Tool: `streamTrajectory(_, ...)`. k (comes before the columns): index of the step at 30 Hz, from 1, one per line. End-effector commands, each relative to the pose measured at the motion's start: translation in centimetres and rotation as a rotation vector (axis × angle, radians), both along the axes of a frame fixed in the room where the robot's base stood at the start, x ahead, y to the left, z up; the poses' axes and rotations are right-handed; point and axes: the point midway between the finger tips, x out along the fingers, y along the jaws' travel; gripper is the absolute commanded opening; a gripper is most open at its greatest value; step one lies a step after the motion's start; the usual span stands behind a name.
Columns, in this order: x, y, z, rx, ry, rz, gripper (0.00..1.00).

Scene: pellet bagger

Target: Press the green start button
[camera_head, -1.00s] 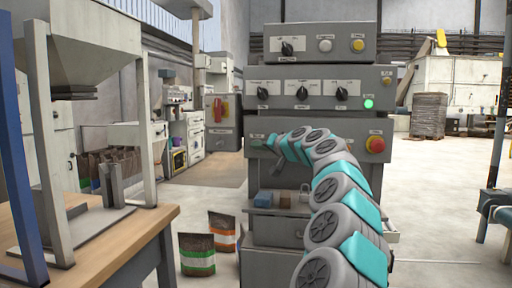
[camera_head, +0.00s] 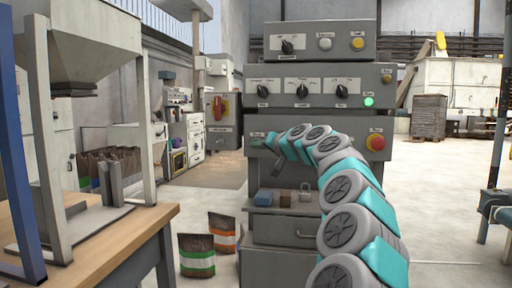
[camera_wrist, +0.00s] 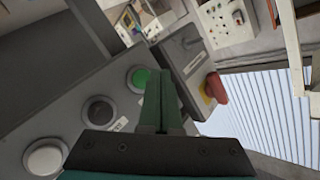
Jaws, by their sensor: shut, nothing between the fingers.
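The green start button (camera_wrist: 138,78) shows in the wrist view as a round green cap on a grey panel, just left of my fingertips. My gripper (camera_wrist: 161,73) is shut and empty, its dark green fingers partly overlapping the button's right edge in the picture. I cannot tell whether they touch it. A black button (camera_wrist: 99,110) and a white button (camera_wrist: 45,157) sit in the same row. In the head view my gripper (camera_head: 271,142) is small, in front of the left part of the machine's lower panel (camera_head: 345,129).
A red stop button (camera_head: 376,142) sits right of my arm, and a lit green lamp (camera_head: 368,101) above it. A blue block (camera_head: 264,197) and a padlock (camera_head: 305,191) are on the shelf below. A wooden table (camera_head: 95,250) stands left.

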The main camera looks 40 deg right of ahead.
Motion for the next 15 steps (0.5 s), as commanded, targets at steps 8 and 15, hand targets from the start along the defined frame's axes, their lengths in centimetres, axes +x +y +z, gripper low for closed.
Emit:
streamTrajectory(8, -1.8, 2.0, -0.1, -0.001, -0.002, 0.001, 0.0)
streamTrajectory(15, -3.0, 3.6, -0.1, -0.002, 0.0, 0.001, 0.0)
